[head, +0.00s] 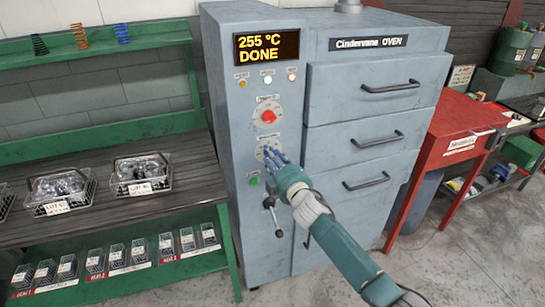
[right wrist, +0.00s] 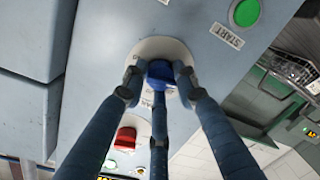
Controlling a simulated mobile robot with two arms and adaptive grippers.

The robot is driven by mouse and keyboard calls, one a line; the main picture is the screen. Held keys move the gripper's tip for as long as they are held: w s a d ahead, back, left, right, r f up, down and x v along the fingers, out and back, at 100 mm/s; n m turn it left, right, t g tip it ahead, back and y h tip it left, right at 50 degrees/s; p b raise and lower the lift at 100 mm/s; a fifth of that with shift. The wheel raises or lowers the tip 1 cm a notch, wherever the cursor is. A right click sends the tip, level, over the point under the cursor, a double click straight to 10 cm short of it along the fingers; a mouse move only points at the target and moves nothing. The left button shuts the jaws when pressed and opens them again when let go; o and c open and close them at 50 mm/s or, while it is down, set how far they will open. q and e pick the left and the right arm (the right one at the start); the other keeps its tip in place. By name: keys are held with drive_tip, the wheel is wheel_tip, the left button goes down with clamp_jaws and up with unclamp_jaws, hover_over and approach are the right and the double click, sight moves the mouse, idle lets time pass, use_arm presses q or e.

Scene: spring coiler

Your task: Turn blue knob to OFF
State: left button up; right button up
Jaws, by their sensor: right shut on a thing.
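The blue knob (right wrist: 160,74) sits on a round pale dial (right wrist: 178,50) on the grey oven's front panel. My right gripper (head: 272,153) reaches it from the lower right in the head view and hides most of it there. In the right wrist view the fingers of my right gripper (right wrist: 160,78) are closed around the knob. The dial's markings are mostly covered, so I cannot tell which way the knob points. My left gripper is not in view.
Above is a red knob (head: 268,116) and a display (head: 267,47) reading "255 °C DONE". A green START button (right wrist: 246,12) and a lever handle (head: 273,214) are below the blue knob. A bench with wire baskets (head: 142,174) stands left, a red table (head: 462,127) right.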

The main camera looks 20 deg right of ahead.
drive_tip(key=shift+a+r, duration=0.1)
idle(0.4)
drive_tip(key=o, duration=1.1)
drive_tip(key=shift+o, duration=0.2)
drive_tip(key=s, duration=1.2)
drive_tip(key=shift+d+r, duration=0.25)
drive_tip(key=shift+d, duration=0.2)
